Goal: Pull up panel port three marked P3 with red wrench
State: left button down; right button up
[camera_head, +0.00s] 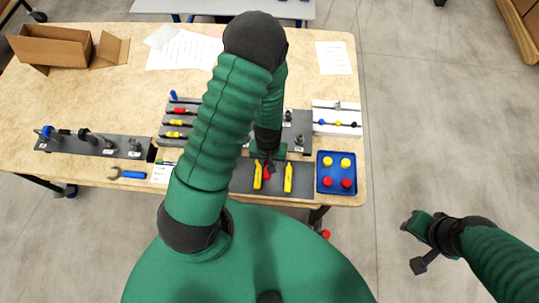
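My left arm rises through the middle of the view and bends down at its elbow, so its gripper (267,165) hangs over the dark grey panel (272,188) at the table's front edge. A small red piece (267,173) shows at its fingertips, between two yellow pieces (257,178). I cannot tell whether this is the red wrench or whether the fingers hold it. A grey panel with upright ports and small white labels (300,142) is partly hidden behind the arm; the labels, P3 included, are unreadable. My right gripper (416,243) is off the table, over the floor; its fingers look spread and empty.
A blue tray (337,192) holds red and yellow round pieces at the right. A rack (174,142) of coloured-handled tools, a blue-handled wrench (127,174) and a dark fitting strip (92,153) lie left. A cardboard box (55,47) stands far left.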

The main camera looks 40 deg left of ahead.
pick_arm(q)
jog(key=shift+s+d, duration=0.35)
jog(key=shift+s, duration=0.25)
